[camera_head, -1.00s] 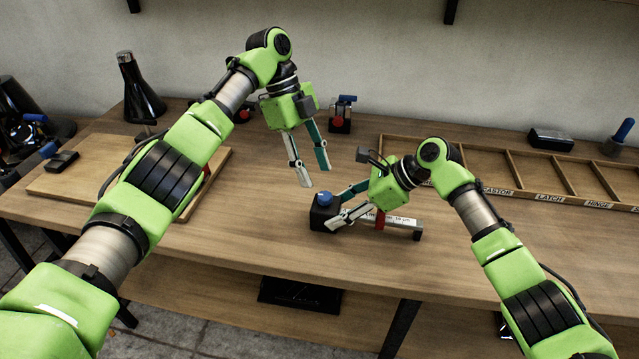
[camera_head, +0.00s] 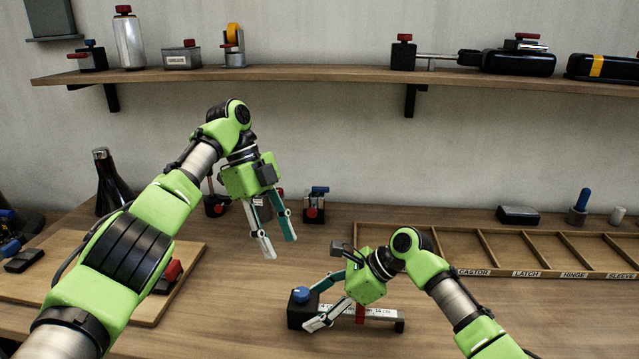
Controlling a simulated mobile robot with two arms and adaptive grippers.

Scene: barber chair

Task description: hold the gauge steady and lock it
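The gauge is a black block (camera_head: 297,317) with a blue knob (camera_head: 301,295) on top and a pale, marked bar (camera_head: 384,314) running right, with a red piece (camera_head: 360,314) on it. It lies on the table. My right gripper (camera_head: 312,307) has its fingers on either side of the block, the front one lying against it; the far contact is partly hidden. Its body covers part of the bar. My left gripper (camera_head: 279,249) is open and empty, pointing down, above and to the left of the blue knob, apart from it.
A sectioned wooden tray (camera_head: 499,272) with labels stands right of the gauge. A wooden board (camera_head: 190,262) lies left, partly behind my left arm. A small red-and-blue device (camera_head: 315,207) and a dark bottle (camera_head: 108,180) stand at the back. A shelf (camera_head: 330,74) holds several devices.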

